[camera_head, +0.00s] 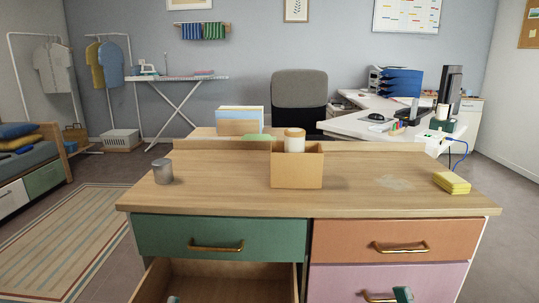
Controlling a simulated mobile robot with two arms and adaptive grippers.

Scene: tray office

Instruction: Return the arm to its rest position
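A small grey-teal tip, apparently of my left gripper (173,299), shows at the bottom edge over the pulled-out lower left drawer (235,272). Teal and grey tips, apparently of my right gripper (387,295), show at the bottom edge in front of the pink drawer (425,280), by its handle. Whether they touch the handle cannot be told. Most of both grippers and both arms are below the frame, so their opening cannot be judged. The visible part of the open drawer looks empty; its front is out of view.
The wooden desktop (225,195) holds a grey metal cup (162,171), a cardboard box (297,171) with a white jar (294,142) in it, and yellow pads (451,182). The green drawer (160,235) and orange drawer (350,241) are shut. Bare desktop lies between the objects.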

